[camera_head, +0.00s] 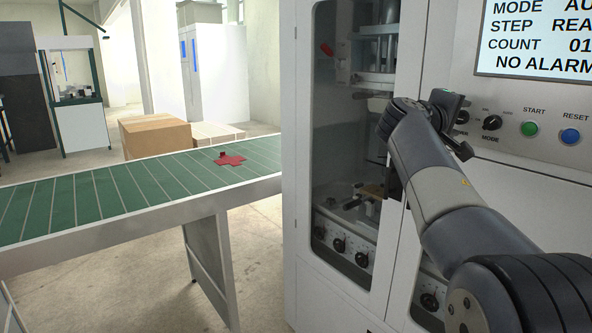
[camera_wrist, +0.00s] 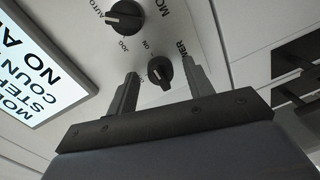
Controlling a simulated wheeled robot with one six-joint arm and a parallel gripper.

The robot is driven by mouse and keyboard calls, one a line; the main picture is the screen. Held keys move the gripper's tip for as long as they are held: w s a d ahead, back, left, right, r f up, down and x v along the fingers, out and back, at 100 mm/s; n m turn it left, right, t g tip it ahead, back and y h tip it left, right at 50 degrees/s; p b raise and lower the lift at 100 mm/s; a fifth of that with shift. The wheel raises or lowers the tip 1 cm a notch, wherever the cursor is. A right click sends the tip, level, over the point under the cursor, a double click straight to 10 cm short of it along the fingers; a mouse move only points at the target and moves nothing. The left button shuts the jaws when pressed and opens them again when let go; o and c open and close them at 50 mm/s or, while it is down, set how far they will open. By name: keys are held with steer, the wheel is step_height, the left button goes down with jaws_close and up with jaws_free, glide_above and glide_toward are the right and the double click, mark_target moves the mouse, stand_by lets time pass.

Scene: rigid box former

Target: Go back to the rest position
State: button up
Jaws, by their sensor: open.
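My gripper (camera_head: 456,120) is in front of the control panel of the white machine, left of the MODE knob (camera_head: 492,122). In the wrist view its two fingers (camera_wrist: 160,66) are apart, with the black POWER knob (camera_wrist: 160,73) showing between their tips. I cannot tell whether they touch the knob. The larger MODE knob also shows in the wrist view (camera_wrist: 125,17), above the fingers. My arm reaches up from the lower right of the head view.
The display (camera_head: 540,38) reads NO ALARM. The green START (camera_head: 530,128) and blue RESET (camera_head: 570,136) buttons sit right of the knobs. The machine's window (camera_head: 345,150) is left of my arm. A green conveyor (camera_head: 110,195) carries a red cross-shaped blank (camera_head: 229,159). A cardboard box (camera_head: 155,135) stands behind.

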steer(key=shift+a, duration=0.15)
steer(key=b+v, duration=0.2)
steer(key=v, duration=0.9)
steer(key=w+d+n+h+p, duration=0.1)
steer(key=w+d+n+p, duration=0.5)
steer(key=n+p, duration=1.1)
steer(key=shift+d+f+p, duration=0.25)
steer(key=shift+d+p, duration=0.4)
steer(key=shift+p, duration=0.5)
steer(key=shift+s, duration=0.1)
